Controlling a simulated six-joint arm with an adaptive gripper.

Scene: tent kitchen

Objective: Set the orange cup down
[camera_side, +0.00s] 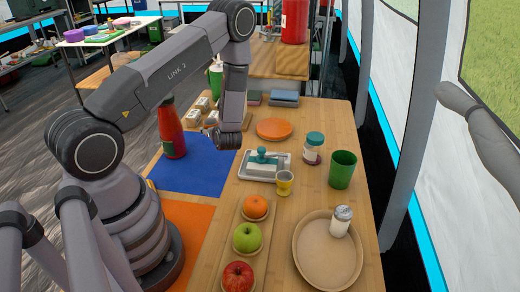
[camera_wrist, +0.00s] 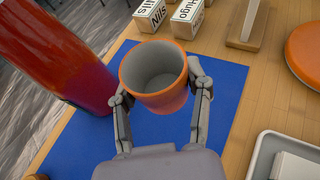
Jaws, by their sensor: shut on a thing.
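The orange cup (camera_wrist: 155,77) is upright and empty in the wrist view, with a grey inside. My gripper (camera_wrist: 160,95) is shut on it, one finger on each side. A blue mat (camera_wrist: 165,130) lies below; whether the cup's base touches it is hidden. In the side view my gripper (camera_side: 224,138) points down over the far right part of the blue mat (camera_side: 190,172), and my arm hides the cup there.
A red bottle (camera_side: 171,130) stands close left of my gripper. White name blocks (camera_wrist: 188,14) are behind the cup. An orange disc (camera_side: 274,129) and a butter tray (camera_side: 250,174) lie to the right. The mat's near part is clear.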

